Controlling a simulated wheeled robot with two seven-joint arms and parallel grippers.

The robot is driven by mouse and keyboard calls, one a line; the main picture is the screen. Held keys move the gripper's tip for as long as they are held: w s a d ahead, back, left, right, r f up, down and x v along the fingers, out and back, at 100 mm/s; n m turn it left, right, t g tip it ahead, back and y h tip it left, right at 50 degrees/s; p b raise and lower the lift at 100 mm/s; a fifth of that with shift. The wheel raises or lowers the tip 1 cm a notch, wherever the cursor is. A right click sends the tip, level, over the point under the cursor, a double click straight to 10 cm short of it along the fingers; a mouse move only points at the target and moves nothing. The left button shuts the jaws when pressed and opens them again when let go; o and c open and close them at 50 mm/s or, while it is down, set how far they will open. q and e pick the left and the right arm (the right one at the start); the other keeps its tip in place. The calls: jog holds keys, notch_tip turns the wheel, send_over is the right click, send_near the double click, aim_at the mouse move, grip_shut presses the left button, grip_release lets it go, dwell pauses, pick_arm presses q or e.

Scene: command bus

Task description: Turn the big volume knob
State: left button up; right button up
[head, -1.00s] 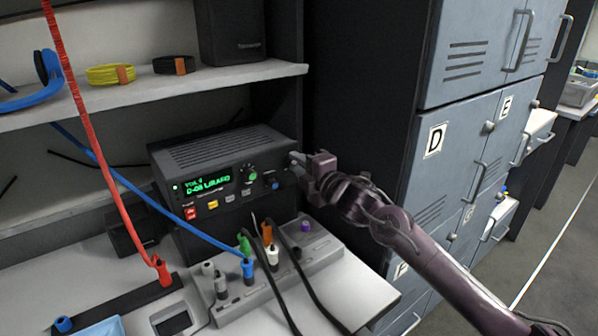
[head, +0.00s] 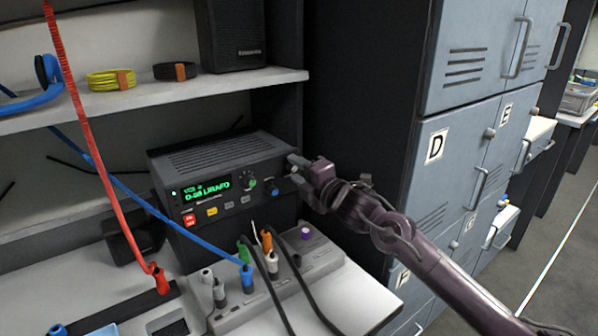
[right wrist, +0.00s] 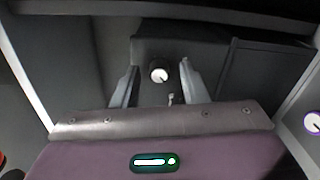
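The black radio unit (head: 215,165) has a lit green display and buttons on its front. I cannot tell whether this is the volume knob, or how deep the fingers reach. My left gripper is not in view.
A grey connector panel (head: 325,258) with colored plugs and black cables stands below the unit. A red coiled cord (head: 85,130) and a blue cable (head: 150,210) cross at left. A shelf (head: 200,88) is above; grey lockers (head: 455,130) stand at right.

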jog(key=shift+s+d, duration=0.3)
jog(key=shift+s, duration=0.05)
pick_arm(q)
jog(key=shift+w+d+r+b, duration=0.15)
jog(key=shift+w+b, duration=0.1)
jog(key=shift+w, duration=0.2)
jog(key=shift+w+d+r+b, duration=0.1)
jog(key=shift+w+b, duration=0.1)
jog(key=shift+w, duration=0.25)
pick_arm(e)
jog(key=v, duration=0.7)
